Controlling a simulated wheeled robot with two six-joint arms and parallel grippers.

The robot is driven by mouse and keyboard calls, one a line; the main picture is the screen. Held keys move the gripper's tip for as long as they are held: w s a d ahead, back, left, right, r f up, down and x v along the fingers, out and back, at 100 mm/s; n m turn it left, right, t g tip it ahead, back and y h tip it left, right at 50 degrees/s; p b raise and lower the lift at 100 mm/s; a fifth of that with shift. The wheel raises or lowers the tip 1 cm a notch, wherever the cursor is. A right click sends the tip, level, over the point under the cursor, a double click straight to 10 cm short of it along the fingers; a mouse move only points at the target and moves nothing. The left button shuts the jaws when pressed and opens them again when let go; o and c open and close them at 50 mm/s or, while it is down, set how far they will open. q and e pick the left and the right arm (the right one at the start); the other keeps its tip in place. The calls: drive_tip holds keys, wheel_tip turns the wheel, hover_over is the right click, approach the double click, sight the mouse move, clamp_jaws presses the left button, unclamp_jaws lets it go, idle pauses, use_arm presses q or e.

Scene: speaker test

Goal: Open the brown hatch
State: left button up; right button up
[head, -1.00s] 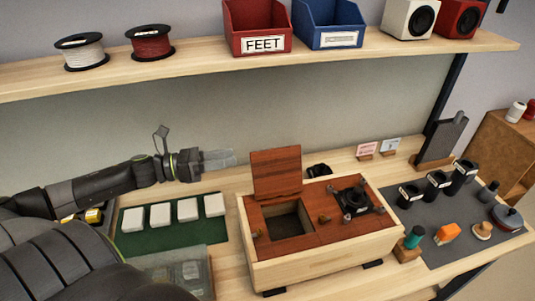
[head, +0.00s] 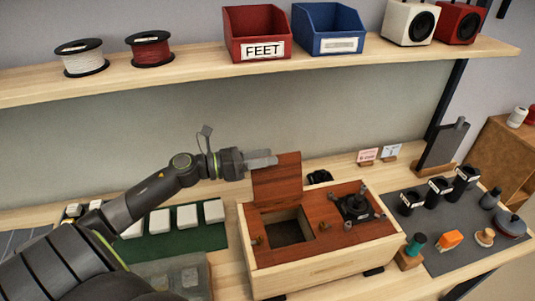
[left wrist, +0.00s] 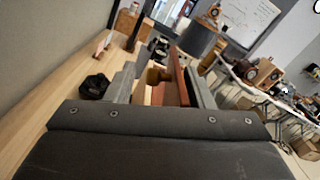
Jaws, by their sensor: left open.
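The brown hatch (head: 277,182) is a reddish wooden panel standing nearly upright at the back of a square opening (head: 288,230) in the pale wooden box (head: 330,272). My left gripper (head: 262,158) is open at the upper left part of the hatch. In the left wrist view the hatch (left wrist: 178,78) shows edge-on between the two spread fingers of the left gripper (left wrist: 160,82). I cannot tell whether a finger touches it. My right gripper is not in view.
A black speaker part (head: 355,206) sits on the box's right side. White blocks (head: 187,216) lie on a green mat to the left. A grey mat (head: 438,258) with black cups is to the right. The upper shelf (head: 190,73) holds spools, bins and speakers.

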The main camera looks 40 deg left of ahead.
use_arm(q)
drive_tip(key=shift+w+d, duration=0.4)
drive_tip(key=shift+w, duration=0.1)
drive_tip(key=shift+s+d, duration=0.1)
clamp_jaws()
